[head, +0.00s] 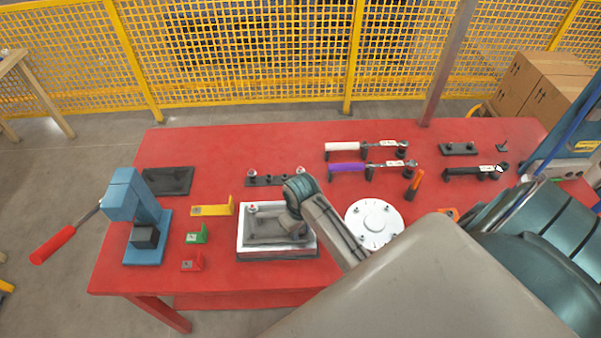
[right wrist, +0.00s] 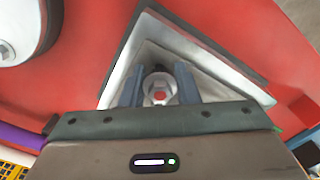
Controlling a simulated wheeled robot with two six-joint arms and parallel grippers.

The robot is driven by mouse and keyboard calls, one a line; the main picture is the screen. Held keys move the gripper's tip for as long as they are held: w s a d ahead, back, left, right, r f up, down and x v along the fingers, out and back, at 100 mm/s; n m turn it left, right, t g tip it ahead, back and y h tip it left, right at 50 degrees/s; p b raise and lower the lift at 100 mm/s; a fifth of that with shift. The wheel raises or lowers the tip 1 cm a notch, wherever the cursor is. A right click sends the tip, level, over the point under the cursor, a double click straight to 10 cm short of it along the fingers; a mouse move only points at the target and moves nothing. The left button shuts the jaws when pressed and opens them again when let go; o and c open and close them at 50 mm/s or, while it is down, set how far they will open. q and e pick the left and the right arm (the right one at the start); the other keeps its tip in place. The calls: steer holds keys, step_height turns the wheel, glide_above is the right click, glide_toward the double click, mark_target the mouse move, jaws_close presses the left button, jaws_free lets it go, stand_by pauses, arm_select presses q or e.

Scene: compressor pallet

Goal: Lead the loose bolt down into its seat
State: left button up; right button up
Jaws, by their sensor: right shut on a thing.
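My right gripper (head: 289,226) reaches down over the right side of a grey plate on a white block (head: 241,243) on the red table. In the right wrist view its two fingers (right wrist: 160,92) are closed on the sides of a bolt (right wrist: 160,97) with a red-marked head. The grey plate (right wrist: 200,62) surrounds it there. The bolt's shank and the hole under it are hidden, so I cannot tell how deep it sits. Another red-topped bolt (head: 252,209) stands at the plate's far left corner. My left gripper is not in view.
A white round flange (head: 374,221) lies just right of the block. A blue press (head: 147,250) and yellow, green (head: 197,236) and red brackets stand to the left. Purple-handled (head: 346,167) and white-handled tools lie behind. Bare red table shows between them.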

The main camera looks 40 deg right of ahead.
stand_by(0.5)
steer(key=o, duration=1)
